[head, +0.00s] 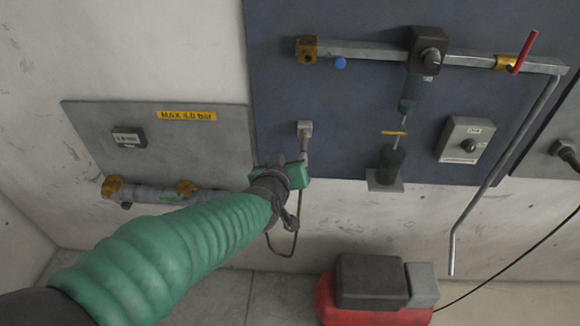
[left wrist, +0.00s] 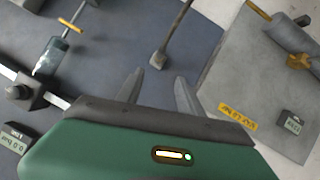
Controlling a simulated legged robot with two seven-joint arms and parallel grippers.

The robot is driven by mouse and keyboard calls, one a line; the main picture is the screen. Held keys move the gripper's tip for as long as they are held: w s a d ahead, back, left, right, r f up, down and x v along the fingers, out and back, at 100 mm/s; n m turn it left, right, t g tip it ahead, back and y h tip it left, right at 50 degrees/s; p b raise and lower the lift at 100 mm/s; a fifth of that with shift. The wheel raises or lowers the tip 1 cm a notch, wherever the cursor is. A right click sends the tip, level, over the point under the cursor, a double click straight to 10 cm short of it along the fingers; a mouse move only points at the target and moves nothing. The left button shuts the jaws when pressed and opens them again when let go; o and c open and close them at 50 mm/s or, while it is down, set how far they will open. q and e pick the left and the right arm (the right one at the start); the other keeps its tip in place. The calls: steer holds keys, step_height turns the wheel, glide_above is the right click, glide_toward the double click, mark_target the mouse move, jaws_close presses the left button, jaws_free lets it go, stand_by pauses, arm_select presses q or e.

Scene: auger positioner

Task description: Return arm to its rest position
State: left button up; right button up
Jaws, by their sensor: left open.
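My left arm comes in from the lower left of the head view in a green ribbed sleeve. Its gripper (head: 302,162) is in front of the lower left part of the blue-grey panel (head: 350,110). In the left wrist view the two grey fingers (left wrist: 159,76) are apart with nothing between them. A small grey bracket with a thin rod (head: 304,129) lies just beyond the fingertips; it also shows in the left wrist view (left wrist: 159,62). I cannot tell whether the fingers touch it. My right gripper is not in view.
A horizontal bar (head: 375,50) with a red lever (head: 525,50) and a long bent rod (head: 505,165) crosses the panel. A dial box (head: 465,140) is at right. A grey plate (head: 85,130) holds a pipe (head: 150,197). A red-and-grey case (head: 375,284) stands below.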

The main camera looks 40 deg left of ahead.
arm_select(q)
steer(key=shift+w, duration=0.1)
steer(key=s+d+f+m+g+h, duration=0.2)
steer(key=d+f+m, duration=0.1)
steer(key=d+f, duration=0.25)
steer(key=s+d+f+m+g+h, duration=0.2)
steer(key=d+f, duration=0.2)
steer(key=f, duration=0.3)
steer(key=s+d+f+m+g, duration=0.3)
steer(key=s+f+g, duration=0.2)
steer(key=s+f, duration=0.2)
steer(key=shift+s+d+f+m+h, duration=0.15)
steer(key=shift+s+f+m+h, duration=0.2)
steer(key=shift+s, duration=0.65)
steer(key=shift+w, duration=0.1)
